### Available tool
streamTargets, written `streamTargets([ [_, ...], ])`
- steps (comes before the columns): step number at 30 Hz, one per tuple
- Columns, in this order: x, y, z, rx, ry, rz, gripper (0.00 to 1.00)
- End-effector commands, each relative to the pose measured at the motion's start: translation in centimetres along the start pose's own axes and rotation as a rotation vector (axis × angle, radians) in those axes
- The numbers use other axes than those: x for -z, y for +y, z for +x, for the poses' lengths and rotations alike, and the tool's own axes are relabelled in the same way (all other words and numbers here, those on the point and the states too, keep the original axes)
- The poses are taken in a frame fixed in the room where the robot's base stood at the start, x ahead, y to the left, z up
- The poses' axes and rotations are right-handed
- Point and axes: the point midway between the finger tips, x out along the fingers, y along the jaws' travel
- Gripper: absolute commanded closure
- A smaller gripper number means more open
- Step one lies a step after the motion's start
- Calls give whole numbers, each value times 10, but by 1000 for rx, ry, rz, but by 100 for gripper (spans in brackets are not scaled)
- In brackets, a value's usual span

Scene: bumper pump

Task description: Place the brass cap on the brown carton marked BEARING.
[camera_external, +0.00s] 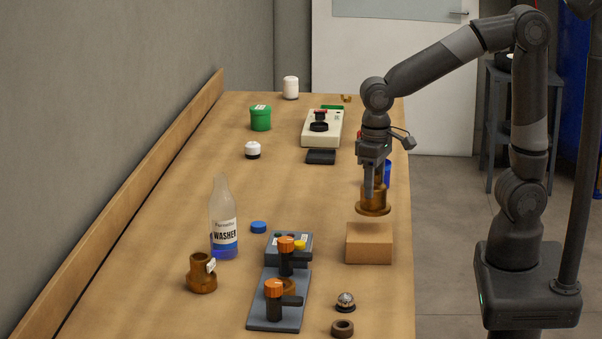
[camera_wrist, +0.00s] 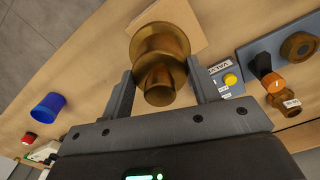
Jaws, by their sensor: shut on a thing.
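The brass cap (camera_external: 373,204) is a flanged, brownish-gold piece held in my gripper (camera_external: 375,190), with its wide flange facing down. In the wrist view the cap (camera_wrist: 160,60) sits between the two fingers of my gripper (camera_wrist: 160,88). The brown carton (camera_external: 369,245) stands on the bench just below the cap. A gap shows between the flange and the carton's top. In the wrist view part of the carton (camera_wrist: 185,14) shows behind the cap. I cannot read any marking on the carton.
A grey pump fixture (camera_external: 278,313) with orange knobs stands left of the carton, near a washer bottle (camera_external: 224,226) and a brass fitting (camera_external: 202,274). A blue cup (camera_wrist: 47,107) is close by. A ball-topped piece (camera_external: 345,302) and a dark ring (camera_external: 342,328) lie in front.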

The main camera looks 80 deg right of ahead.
Motion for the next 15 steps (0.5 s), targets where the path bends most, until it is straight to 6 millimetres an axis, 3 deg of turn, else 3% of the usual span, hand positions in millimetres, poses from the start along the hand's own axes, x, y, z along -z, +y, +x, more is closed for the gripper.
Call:
streamTargets([
  [4,1,-14,8,0,0,0,78],
  [15,1,-15,48,0,0,1,78],
])
